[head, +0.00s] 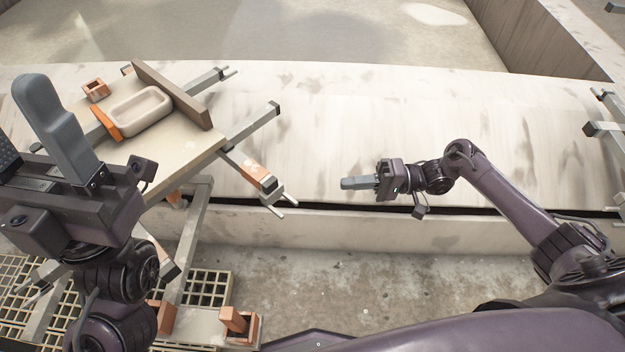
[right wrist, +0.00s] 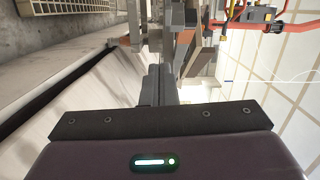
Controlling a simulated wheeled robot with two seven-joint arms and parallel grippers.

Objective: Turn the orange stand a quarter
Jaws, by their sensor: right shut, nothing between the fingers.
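The stand with orange fittings (head: 258,175) is at the left of the head view. It has grey bars sticking out, a pale board top (head: 190,150), and a cream oval dish (head: 140,112) beside an upright brown board (head: 172,95). My right gripper (head: 350,183) is shut and empty over the pale ledge, to the right of the stand's nearest bar end and apart from it. In the right wrist view its fingers (right wrist: 157,82) point towards grey and orange-brown parts. My left gripper (head: 18,115) is large at the left edge, its fingers apart, hiding part of the stand's left side.
A yellowish grating (head: 205,288) lies below the stand. A red frame (right wrist: 262,18) shows in the right wrist view.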

